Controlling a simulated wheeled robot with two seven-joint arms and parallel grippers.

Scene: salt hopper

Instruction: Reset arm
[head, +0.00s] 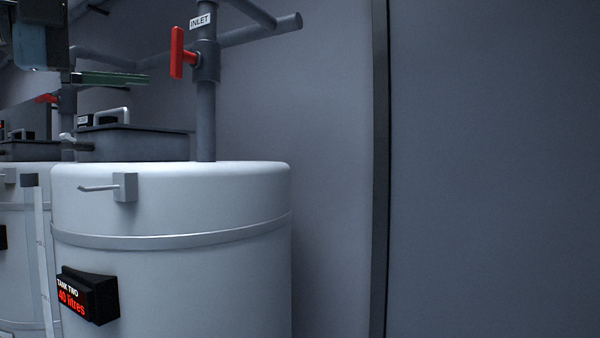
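Neither of my grippers can be made out in the head view. A large white tank (200,265) stands left of centre, with a black display (88,296) reading "TANK TWO" and "40 litres" in red.
A small bracket with a rod (125,187) sticks out of the tank's front. Another white tank (20,265) is partly visible at the left edge. A dark block (40,35), cut off at upper left, is unclear. A plain grey wall (490,170) fills the right side.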

